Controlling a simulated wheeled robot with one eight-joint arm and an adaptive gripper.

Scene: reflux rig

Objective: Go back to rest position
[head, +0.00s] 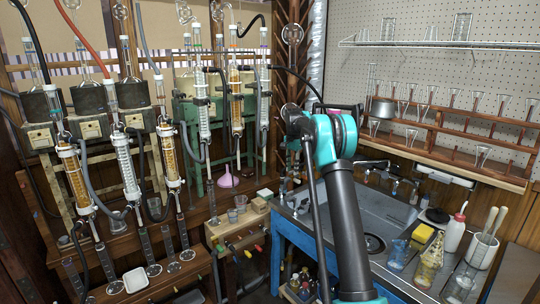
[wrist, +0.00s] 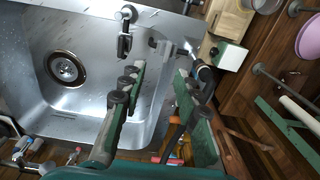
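My gripper (wrist: 161,70) shows in the wrist view with its two green-and-grey fingers apart. The gap between the fingertips is empty, and the fingers point over the sink's edge. In the head view my arm rises in front of the sink and its dark upper end reaches toward the back wall. The gripper's fingers cannot be made out there. The steel sink (head: 297,202) lies behind and beside my arm, and its basin (wrist: 95,35) fills the upper left of the wrist view.
Glass condensers (head: 125,168) on a rig stand at left. A yellow sponge (head: 422,233), a white bottle (head: 454,234) and a beaker (head: 429,268) crowd the right counter. A wooden glassware rack (head: 450,132) is on the back wall.

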